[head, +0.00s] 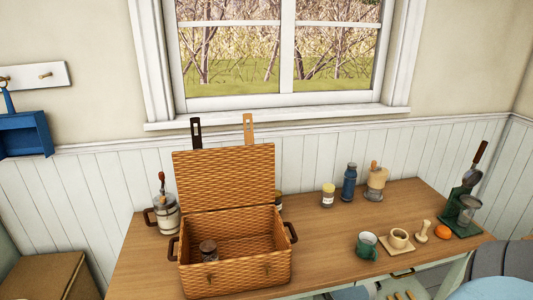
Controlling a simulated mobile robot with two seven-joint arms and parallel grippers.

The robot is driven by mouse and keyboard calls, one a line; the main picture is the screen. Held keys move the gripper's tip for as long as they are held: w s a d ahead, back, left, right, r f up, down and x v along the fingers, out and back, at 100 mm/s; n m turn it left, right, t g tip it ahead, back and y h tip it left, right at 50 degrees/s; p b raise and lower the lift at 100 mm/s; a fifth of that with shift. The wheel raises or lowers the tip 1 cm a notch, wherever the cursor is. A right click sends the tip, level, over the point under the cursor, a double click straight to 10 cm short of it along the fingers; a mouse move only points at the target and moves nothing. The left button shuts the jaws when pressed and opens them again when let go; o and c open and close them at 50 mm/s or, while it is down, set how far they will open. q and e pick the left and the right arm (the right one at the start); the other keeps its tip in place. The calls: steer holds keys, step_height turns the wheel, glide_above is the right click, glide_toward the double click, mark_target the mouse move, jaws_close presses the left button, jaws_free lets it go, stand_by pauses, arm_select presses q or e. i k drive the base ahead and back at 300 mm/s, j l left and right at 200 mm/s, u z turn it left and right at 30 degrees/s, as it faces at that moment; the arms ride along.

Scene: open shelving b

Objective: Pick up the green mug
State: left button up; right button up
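The green mug (367,246) stands upright on the wooden counter (330,265), right of the middle and close to the front edge. Its opening faces up and the inside looks pale. Nothing covers it from this view. Neither of my grippers can be made out in the head view.
An open wicker basket (235,270) with a dark-lidded jar (208,250) inside stands left of the mug. A tan cup (398,238) on a square board is close on the mug's right, then a wooden tamper (422,231) and an orange (440,231).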

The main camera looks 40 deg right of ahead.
mark_target(368, 241)
steer(key=z, duration=2.15)
steer(key=i+l+u, duration=0.4)
steer(key=i+l, duration=0.65)
steer(key=u, duration=1.15)
